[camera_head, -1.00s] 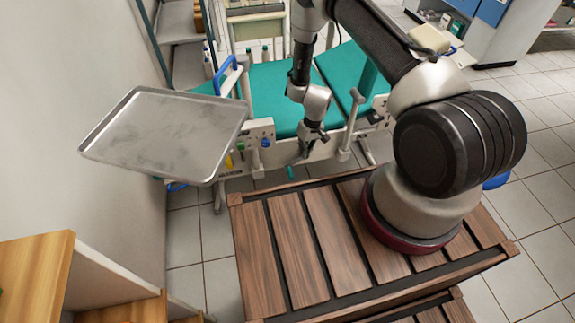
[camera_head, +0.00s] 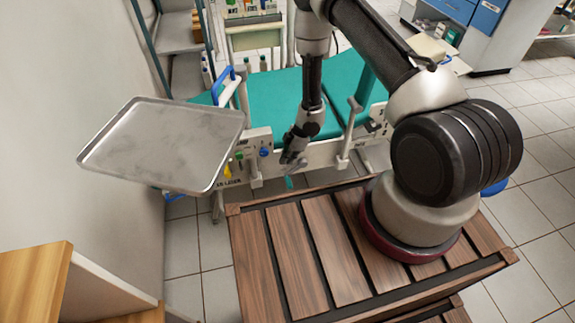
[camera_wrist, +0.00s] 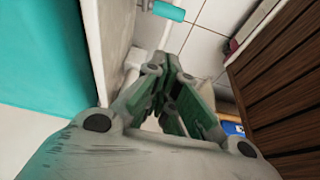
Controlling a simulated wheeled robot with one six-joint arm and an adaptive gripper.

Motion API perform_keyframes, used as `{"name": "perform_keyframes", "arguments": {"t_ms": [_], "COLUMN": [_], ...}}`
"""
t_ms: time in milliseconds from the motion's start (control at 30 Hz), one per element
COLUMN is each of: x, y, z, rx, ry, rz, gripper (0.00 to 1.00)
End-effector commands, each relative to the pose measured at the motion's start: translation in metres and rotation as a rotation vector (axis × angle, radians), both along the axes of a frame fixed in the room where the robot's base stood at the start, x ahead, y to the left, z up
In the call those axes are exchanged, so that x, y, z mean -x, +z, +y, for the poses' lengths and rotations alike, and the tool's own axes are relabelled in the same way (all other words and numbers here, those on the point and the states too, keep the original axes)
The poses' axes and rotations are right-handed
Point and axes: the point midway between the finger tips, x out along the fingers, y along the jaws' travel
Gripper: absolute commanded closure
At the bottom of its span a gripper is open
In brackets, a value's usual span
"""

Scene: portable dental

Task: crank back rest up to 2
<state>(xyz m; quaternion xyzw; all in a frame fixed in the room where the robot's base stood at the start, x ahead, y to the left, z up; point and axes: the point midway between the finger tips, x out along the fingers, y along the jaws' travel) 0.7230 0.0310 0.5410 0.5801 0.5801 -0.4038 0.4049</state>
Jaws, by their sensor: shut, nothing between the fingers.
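The bed (camera_head: 270,90) has teal cushions and a pale side frame (camera_head: 325,153) facing me in the head view. A small teal handle (camera_head: 289,182) shows low below that frame; a teal cylinder on a metal rod, likely the same handle, shows at the top of the wrist view (camera_wrist: 168,11). A grey lever (camera_head: 350,130) stands on the frame to the right. My gripper (camera_head: 288,160) is shut and empty, just above the teal handle in the picture and apart from it in the wrist view (camera_wrist: 172,65). No number scale is readable.
A metal tray (camera_head: 165,145) is at the left. A slatted wooden platform (camera_head: 290,250) lies in front. Tiled floor (camera_head: 184,262) is open at left; a cabinet (camera_head: 485,35) stands at back right.

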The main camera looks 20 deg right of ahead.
Motion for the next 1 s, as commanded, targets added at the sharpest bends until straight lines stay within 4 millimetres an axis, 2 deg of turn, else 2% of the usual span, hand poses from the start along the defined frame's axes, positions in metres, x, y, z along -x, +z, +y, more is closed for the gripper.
{"name": "perform_keyframes", "arguments": {"t_ms": [400, 500, 700, 1000], "x": [0.001, 0.0, 0.0, 0.0], "y": [-0.082, -0.096, -0.112, -0.115], "z": [0.03, 0.02, 0.013, 0.011], "rx": [0.002, 0.002, 0.002, 0.002], "ry": [0.003, -0.003, 0.0, 0.001], "rz": [0.001, 0.001, -0.001, -0.001], "gripper": [1.0, 1.0, 1.0, 1.0]}}
